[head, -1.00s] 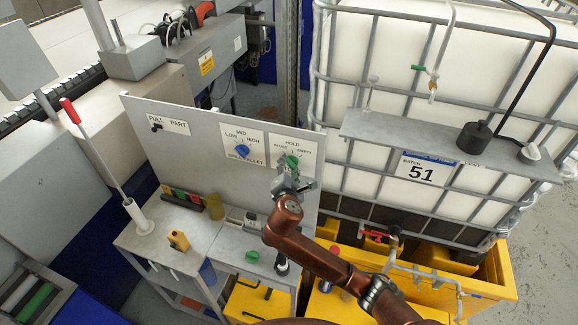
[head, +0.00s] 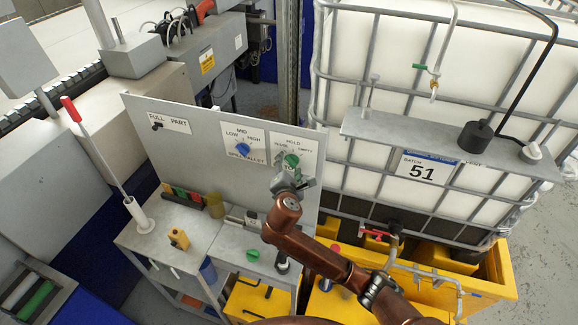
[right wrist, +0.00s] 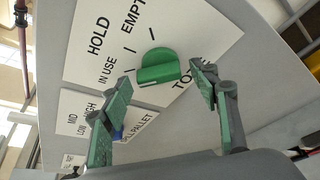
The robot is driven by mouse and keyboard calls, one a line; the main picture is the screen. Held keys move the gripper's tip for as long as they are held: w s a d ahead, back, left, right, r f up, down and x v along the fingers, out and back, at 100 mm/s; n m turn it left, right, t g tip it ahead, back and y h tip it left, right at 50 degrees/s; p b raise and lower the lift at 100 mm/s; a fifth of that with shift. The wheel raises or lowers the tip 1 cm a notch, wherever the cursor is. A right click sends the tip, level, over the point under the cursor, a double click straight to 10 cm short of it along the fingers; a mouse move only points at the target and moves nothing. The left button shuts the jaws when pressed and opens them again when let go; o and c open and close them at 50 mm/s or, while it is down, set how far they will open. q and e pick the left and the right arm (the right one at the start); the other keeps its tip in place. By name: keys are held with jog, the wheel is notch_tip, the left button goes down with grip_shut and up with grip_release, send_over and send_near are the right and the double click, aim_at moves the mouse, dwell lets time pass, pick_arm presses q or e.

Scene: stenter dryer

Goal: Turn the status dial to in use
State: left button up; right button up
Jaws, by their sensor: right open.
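The status dial is a green knob (head: 291,160) on a white label at the right end of the grey upright panel (head: 195,155). In the right wrist view the green knob (right wrist: 158,66) sits beside printed HOLD, IN USE and EMPTY marks. My right gripper (head: 290,180) is just in front of and below the knob in the head view. In the right wrist view its two green-padded fingers (right wrist: 163,88) are spread wide, with the knob ahead between them and not gripped. My left gripper is in neither view.
A blue knob (head: 243,149) sits left on the same panel, and a black switch (head: 157,126) farther left. A grey bench (head: 215,240) with small items stands below. A caged white tank (head: 400,75) with a shelf (head: 380,137) stands close on the right.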

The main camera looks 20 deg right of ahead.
jog(key=shift+s+r, duration=0.1)
jog(key=shift+s, duration=0.1)
jog(key=v, duration=1.1)
jog(key=shift+s, duration=0.35)
jog(key=shift+a, duration=0.1)
